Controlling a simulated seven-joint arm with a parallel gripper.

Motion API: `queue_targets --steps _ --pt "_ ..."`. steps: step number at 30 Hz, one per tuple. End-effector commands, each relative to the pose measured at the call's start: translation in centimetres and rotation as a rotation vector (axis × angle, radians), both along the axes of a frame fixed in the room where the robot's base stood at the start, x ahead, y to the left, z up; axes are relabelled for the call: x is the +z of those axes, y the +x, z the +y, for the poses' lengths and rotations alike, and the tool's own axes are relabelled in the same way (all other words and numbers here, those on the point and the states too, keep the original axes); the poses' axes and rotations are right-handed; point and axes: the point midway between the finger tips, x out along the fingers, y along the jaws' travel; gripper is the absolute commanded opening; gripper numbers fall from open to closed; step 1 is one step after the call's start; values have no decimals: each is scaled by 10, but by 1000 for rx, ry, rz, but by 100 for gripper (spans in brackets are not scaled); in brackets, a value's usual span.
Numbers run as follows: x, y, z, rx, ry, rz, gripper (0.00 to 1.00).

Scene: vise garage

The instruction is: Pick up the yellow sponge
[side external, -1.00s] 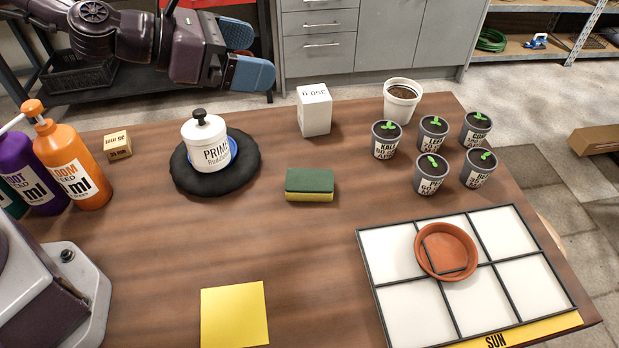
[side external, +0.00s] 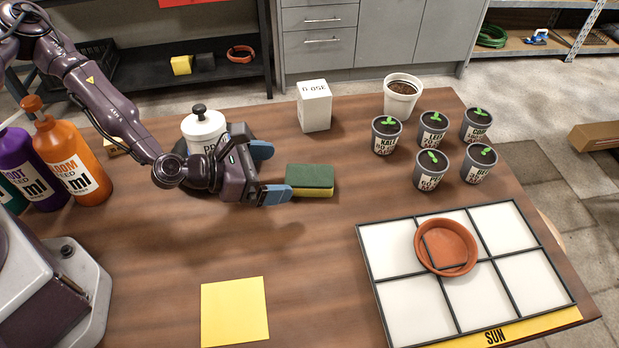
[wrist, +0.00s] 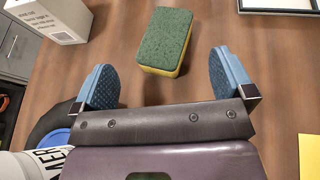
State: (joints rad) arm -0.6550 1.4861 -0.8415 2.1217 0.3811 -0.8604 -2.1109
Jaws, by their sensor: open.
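The yellow sponge (side external: 309,181) lies flat on the wooden table, with a green scouring layer on top and yellow below. My gripper (side external: 268,172) is open and low over the table, just left of the sponge. In the wrist view the sponge (wrist: 166,41) lies ahead of the open gap between the blue fingertips (wrist: 160,80), apart from both. Nothing is between the fingers.
A white jar (side external: 203,130) stands close behind my gripper. A white box (side external: 314,106) stands behind the sponge. Several grey seedling pots (side external: 430,170) and a gridded tray (side external: 403,297) are to the right. A yellow square (side external: 234,311) lies at the front.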

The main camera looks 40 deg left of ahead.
Motion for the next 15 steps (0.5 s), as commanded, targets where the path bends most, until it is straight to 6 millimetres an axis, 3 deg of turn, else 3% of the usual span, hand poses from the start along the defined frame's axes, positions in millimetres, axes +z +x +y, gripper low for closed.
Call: queue_targets --steps 15 --pt "-29 45 -31 -1 0 1 100"
